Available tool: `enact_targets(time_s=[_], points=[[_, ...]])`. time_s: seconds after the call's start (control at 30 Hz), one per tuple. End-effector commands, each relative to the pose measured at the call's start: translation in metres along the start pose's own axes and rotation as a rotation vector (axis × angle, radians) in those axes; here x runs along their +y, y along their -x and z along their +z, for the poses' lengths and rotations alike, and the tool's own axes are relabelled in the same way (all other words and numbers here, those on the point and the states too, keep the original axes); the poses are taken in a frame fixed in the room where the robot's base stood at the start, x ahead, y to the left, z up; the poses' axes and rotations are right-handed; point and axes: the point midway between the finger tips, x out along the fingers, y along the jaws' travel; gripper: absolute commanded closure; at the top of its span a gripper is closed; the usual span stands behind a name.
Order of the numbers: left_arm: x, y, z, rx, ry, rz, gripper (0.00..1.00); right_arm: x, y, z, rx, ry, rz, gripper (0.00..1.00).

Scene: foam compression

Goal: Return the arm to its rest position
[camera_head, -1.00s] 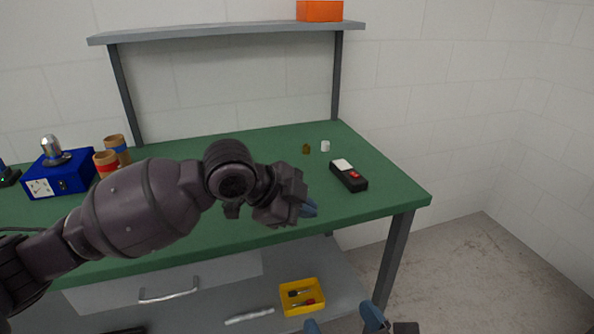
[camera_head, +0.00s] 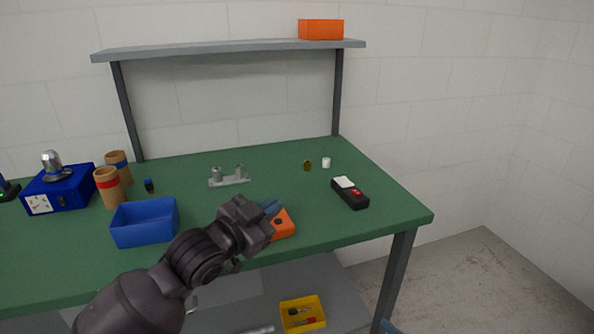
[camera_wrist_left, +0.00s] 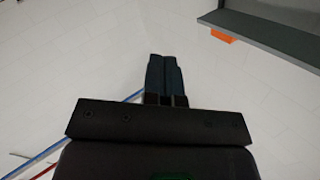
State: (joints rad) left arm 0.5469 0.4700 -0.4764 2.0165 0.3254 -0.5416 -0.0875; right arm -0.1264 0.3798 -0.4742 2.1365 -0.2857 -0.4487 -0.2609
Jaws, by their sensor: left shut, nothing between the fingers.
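My left gripper (camera_head: 271,208) is over the front part of the green workbench (camera_head: 385,217) in the head view, in front of an orange object with a dark spot (camera_head: 285,226). Its blue-grey fingers are shut with nothing between them. The closed fingers also show in the left wrist view (camera_wrist_left: 166,75), against the pale wall. I cannot tell from the head view how high above the bench the gripper is. Only a small blue piece at the bottom edge of the head view may belong to my right arm; its jaws do not show.
A blue bin (camera_head: 145,224) and a grey metal fixture (camera_head: 229,178) stand on the bench. Brown cylinders (camera_head: 109,188) and a blue box (camera_head: 60,190) are at left, a black handheld device (camera_head: 350,193) at right. A shelf (camera_head: 225,49) holds an orange box (camera_head: 321,29). A yellow tray (camera_head: 302,314) sits below.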

Motion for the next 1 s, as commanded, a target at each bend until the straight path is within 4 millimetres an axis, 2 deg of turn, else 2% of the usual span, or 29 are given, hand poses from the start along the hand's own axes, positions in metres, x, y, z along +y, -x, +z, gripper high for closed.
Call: enact_targets(time_s=[0.03, 0.3, 0.57, 0.8, 1.0], points=[[0.000, 0.010, 0.016, -0.011, 0.036, -0.033, 1.00, -0.001, 0.004, 0.009, -0.022, -0.081, 0.001, 0.00], [0.002, 0.069, 0.094, -0.091, 0.163, -0.203, 1.00, -0.004, 0.024, 0.056, -0.123, -0.441, 0.028, 0.00], [0.020, 0.146, 0.173, -0.239, 0.252, -0.343, 1.00, -0.013, 0.053, 0.101, -0.226, -0.647, 0.075, 0.00], [0.056, 0.233, 0.239, -0.429, 0.338, -0.442, 1.00, -0.024, 0.087, 0.138, -0.332, -0.740, 0.120, 0.00], [0.100, 0.307, 0.278, -0.586, 0.433, -0.496, 1.00, -0.036, 0.117, 0.161, -0.412, -0.778, 0.151, 0.00]])
